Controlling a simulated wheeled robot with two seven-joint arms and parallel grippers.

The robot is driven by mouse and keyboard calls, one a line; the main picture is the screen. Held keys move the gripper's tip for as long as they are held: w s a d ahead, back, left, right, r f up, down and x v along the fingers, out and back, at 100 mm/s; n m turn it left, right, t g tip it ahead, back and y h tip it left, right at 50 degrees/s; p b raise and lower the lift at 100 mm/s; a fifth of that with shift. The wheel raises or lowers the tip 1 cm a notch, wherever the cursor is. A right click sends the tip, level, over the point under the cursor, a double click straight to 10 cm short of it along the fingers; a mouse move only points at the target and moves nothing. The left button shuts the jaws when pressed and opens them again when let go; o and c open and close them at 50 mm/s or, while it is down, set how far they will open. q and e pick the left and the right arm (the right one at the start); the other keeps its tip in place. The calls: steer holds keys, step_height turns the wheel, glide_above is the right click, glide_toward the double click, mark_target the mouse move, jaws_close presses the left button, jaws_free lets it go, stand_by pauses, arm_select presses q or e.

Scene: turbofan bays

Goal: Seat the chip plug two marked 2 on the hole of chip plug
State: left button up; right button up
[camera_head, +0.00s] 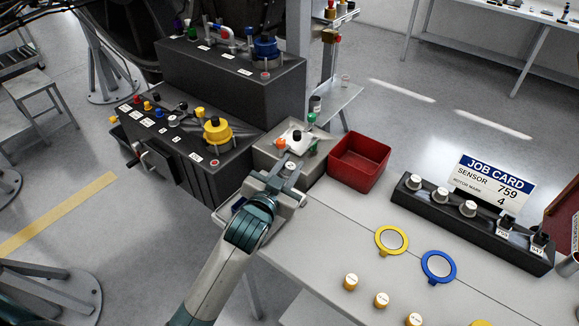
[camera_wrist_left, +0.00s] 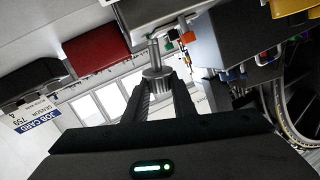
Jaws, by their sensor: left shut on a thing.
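My left gripper (camera_head: 288,176) comes in from the left and sits over the near side of a grey box (camera_head: 262,150). In the left wrist view its two fingers (camera_wrist_left: 159,92) are shut on a metal chip plug (camera_wrist_left: 156,72), a round body with a thinner stem pointing toward a box face. The plug's light top (camera_head: 290,166) shows between the fingers in the head view; I cannot read its mark. The fingers hide the box surface under it, so the hole does not show, and I cannot tell whether the plug touches the box. My right gripper is not in view.
A red bin (camera_head: 358,161) stands right beside the grey box. A black stepped unit (camera_head: 235,80) with a yellow knob (camera_head: 217,130) is behind left. Yellow (camera_head: 391,240) and blue rings (camera_head: 438,267) lie on the bench.

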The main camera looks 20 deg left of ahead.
arm_select(q)
steer(key=s+a+f+n+y+b, duration=0.1)
steer(key=s+a+f+b, duration=0.1)
steer(key=s+b, duration=0.6)
steer(key=shift+s+a, duration=0.2)
steer(key=shift+a, duration=0.05)
